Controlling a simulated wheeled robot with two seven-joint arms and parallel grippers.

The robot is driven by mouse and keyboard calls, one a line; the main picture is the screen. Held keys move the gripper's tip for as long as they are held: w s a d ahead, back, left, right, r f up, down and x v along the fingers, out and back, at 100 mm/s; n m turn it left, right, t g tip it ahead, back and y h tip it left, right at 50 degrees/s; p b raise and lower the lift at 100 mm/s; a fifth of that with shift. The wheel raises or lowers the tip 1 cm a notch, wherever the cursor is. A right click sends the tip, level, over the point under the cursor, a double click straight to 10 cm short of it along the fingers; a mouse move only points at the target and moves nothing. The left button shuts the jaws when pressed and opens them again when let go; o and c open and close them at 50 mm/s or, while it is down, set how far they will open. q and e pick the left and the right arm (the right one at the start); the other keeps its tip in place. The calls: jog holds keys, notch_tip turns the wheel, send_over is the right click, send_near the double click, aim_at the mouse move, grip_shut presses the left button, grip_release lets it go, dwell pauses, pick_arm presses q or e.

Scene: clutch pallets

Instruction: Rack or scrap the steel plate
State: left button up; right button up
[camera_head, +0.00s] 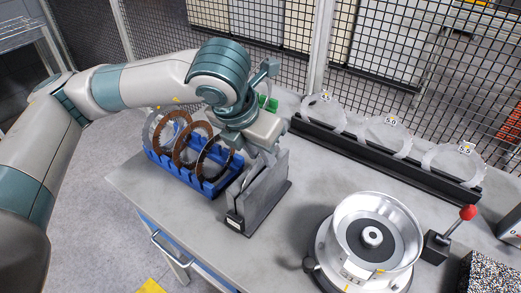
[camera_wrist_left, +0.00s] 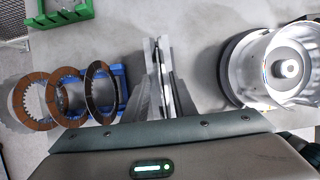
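My left gripper (camera_head: 262,150) points down over a grey upright holder (camera_head: 262,197) on the bench. Toothed steel plates (camera_head: 385,137) stand in a black rack (camera_head: 407,171) at the back right, with number tags.
A round metal housing (camera_head: 372,235) stands at the front right, beside a red-knobbed lever (camera_head: 467,212). A green bin (camera_wrist_left: 62,13) lies behind the blue rack. A mesh fence runs behind the bench. Bare bench top (camera_head: 300,180) lies between the holder and the black rack.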

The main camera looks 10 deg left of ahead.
pick_arm(q)
jog(key=shift+f, duration=0.25)
jog(key=shift+c, duration=0.7)
grip_shut()
jog(key=shift+w, duration=0.1)
dwell(0.4)
dwell(0.4)
